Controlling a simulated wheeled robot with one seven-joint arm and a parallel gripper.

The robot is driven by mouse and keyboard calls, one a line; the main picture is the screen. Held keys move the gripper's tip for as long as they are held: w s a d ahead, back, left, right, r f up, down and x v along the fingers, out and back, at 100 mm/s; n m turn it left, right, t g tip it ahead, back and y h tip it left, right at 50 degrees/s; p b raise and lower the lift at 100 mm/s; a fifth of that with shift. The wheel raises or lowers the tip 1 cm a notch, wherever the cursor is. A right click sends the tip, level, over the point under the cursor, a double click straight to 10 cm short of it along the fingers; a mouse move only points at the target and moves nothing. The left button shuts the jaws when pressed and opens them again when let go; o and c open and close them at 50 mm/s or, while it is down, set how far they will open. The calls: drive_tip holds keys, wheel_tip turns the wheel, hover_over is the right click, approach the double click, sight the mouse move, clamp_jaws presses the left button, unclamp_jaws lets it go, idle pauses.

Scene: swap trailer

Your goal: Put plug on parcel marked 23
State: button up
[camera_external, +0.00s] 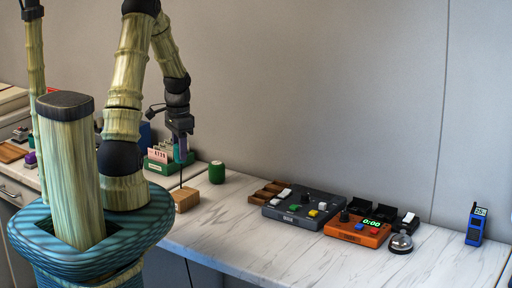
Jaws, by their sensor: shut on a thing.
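My gripper (181,142) points down above the left part of the counter. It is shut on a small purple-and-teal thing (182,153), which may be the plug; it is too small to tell. A thin dark rod runs straight down below it towards a small brown box (187,200). I cannot tell whether the rod touches the box or passes behind it. The box looks like a parcel and stands near the counter's front edge. No number on it can be read from here.
A green cylinder (217,172) and a green card holder (158,164) stand near the gripper. A grey button panel (301,206), an orange timer box (357,231), a bell (400,243) and a blue device (476,224) are further right. The marble counter (270,236) is clear in front.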

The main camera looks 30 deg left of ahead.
drive_tip(key=shift+f, duration=0.1)
wheel_tip(320, 180, down, 6)
drive_tip(key=shift+f, duration=0.1)
idle(0.3)
wheel_tip(320, 180, down, 3)
drive_tip(key=shift+r, duration=0.1)
drive_tip(key=shift+w+f, duration=0.1)
drive_tip(key=shift+f, duration=0.35)
drive_tip(key=shift+s+f, duration=0.1)
drive_tip(key=shift+s, duration=0.1)
